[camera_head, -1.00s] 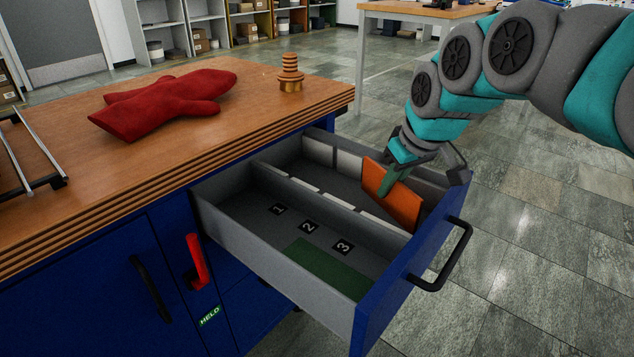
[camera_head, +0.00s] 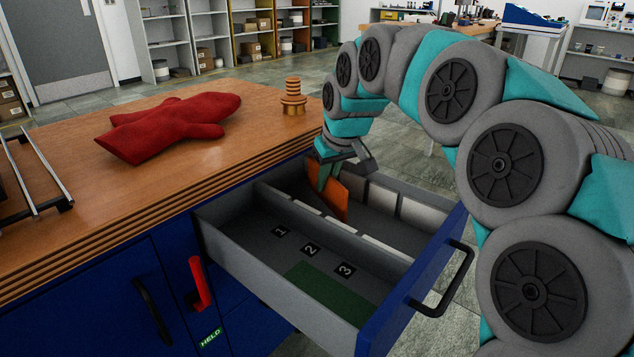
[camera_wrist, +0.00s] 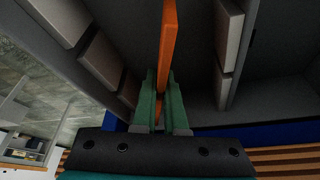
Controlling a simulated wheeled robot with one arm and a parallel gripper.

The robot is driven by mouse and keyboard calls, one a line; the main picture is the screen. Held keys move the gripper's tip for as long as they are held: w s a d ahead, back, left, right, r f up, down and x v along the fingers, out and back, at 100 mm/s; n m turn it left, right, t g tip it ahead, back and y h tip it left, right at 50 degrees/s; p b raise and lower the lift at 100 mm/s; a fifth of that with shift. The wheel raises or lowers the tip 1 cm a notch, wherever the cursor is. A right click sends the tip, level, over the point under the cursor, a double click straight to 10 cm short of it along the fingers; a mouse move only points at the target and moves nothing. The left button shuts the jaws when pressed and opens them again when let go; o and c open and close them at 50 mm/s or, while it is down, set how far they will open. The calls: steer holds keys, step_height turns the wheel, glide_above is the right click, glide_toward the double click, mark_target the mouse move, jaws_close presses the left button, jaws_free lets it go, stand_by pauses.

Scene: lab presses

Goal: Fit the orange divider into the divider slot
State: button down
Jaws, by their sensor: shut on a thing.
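The orange divider (camera_head: 341,197) stands in the rear compartment of the open drawer (camera_head: 240,240), toward its inner end by the bench. My gripper (camera_head: 327,176) is shut on it from above. In the wrist view the divider (camera_wrist: 168,40) runs out from between the green fingers (camera_wrist: 160,110). Pale blocks line both long walls of the compartment, with gaps between them; one row (camera_wrist: 97,60) is on the left and another (camera_wrist: 229,35) on the right. The divider lies between the two rows. I cannot tell whether its edges sit in a gap.
The front compartment holds labels 1, 2, 3 and a green patch (camera_head: 322,289). A red lever (camera_head: 200,284) is beside a "HELD" label.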

steer(key=shift+w+a+f, duration=0.1)
steer(key=shift+w+a, duration=0.6)
steer(key=shift+a, duration=0.25)
steer(key=shift+w+f, duration=0.1)
steer(key=shift+f, duration=0.6)
steer(key=shift+f, duration=0.1)
steer(key=c, duration=1)
jaws_free()
steer(key=shift+v, duration=6.1)
